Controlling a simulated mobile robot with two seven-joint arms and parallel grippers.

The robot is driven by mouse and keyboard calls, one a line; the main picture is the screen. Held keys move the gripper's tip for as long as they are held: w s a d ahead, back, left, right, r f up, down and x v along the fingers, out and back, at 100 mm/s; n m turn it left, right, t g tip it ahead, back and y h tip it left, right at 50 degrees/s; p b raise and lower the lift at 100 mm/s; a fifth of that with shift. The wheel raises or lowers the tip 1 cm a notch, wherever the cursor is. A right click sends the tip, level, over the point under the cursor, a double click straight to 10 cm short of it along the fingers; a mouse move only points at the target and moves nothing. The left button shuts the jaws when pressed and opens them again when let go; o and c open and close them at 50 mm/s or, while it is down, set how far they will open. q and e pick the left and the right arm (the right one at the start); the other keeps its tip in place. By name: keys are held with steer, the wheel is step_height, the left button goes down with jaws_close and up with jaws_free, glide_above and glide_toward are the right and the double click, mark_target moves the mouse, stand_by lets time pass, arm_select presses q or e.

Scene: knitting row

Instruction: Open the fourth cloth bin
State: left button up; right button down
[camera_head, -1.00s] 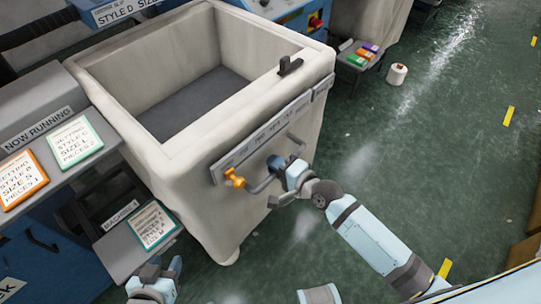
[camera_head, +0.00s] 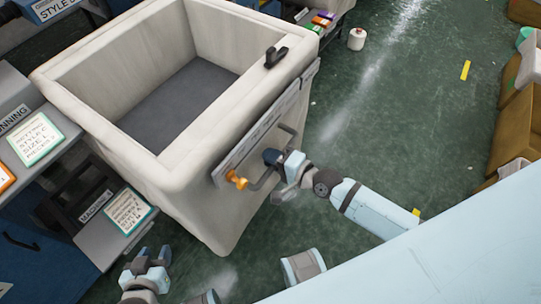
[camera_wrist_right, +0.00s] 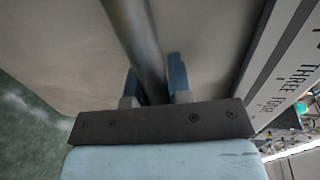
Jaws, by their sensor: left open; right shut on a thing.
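A large off-white cloth bin (camera_head: 205,190) fills the upper left of the head view. Its top is open and its dark grey floor shows empty. A grey label rail (camera_head: 235,160) runs along its front, with a bar handle (camera_head: 289,131) below and an orange knob (camera_head: 237,180) at the rail's left end. My right gripper (camera_head: 272,158) is shut on the bar handle. In the right wrist view, the handle (camera_wrist_right: 140,35) passes between the two blue fingers, and a rail with printed words including "THREE" stands at right. My left gripper (camera_head: 152,256) is open and empty, low at the left, apart from the bin.
A black latch-like piece (camera_head: 276,57) sits on the bin's rim. Shelves with cards (camera_head: 128,211) stand close at the bin's left. A white cone (camera_head: 356,39) stands on the floor beyond. Brown boxes (camera_head: 515,110) line the right edge.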

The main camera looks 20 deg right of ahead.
steer(key=c, duration=1.2)
jaws_free()
steer(key=shift+o, duration=0.7)
steer(key=v, duration=1.3)
steer(key=shift+s, duration=0.4)
steer(key=shift+d, duration=0.15)
